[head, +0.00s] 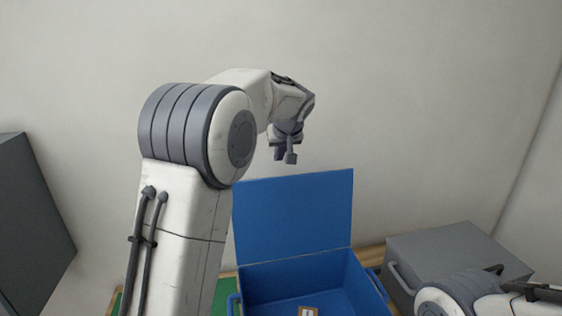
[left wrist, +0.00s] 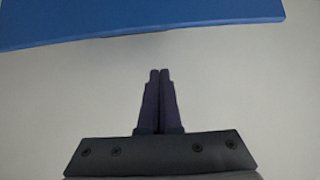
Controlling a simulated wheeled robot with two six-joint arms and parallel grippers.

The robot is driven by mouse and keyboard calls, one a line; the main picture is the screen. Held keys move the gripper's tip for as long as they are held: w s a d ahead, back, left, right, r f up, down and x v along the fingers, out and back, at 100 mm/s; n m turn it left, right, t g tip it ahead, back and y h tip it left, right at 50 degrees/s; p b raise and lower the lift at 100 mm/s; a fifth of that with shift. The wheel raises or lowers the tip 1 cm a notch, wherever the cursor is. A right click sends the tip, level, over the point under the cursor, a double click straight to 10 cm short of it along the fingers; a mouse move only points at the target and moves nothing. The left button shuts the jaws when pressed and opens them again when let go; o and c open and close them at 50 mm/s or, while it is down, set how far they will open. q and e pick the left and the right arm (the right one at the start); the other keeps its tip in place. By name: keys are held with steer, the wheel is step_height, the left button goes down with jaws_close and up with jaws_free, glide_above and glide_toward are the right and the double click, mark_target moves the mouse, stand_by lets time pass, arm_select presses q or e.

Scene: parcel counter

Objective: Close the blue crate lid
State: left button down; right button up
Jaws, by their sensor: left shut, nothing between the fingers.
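The blue crate (head: 310,275) stands on the counter at the bottom middle of the head view. Its blue lid (head: 295,215) is open and stands up at the back of the crate. My left gripper (head: 288,157) is above the lid's top edge in the head view, shut and empty. In the left wrist view its two fingers (left wrist: 160,75) are together, and the blue lid (left wrist: 130,22) shows beyond them, across the top, with a gap between. My right gripper is not in view.
A small item (head: 308,311) with a pale label lies in the crate. A grey box (head: 445,255) with a handle stands to the right of the crate. A dark grey block (head: 30,225) is at the left. A pale wall is behind.

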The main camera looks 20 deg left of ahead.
arm_select(q)
steer(key=p+x, duration=0.3)
steer(key=x, duration=0.5)
steer(key=shift+w+f, duration=0.1)
steer(key=shift+f, duration=0.05)
steer(key=shift+d+f+p, duration=0.1)
steer(key=shift+f+p, duration=0.2)
steer(key=shift+p, duration=0.1)
steer(key=shift+s+d+f+p, duration=0.1)
steer(key=shift+s+d+p, duration=0.1)
steer(key=shift+s+d, duration=0.45)
steer(key=shift+s+d+p, duration=0.15)
steer(key=shift+s+d, duration=0.15)
steer(key=shift+s, duration=0.55)
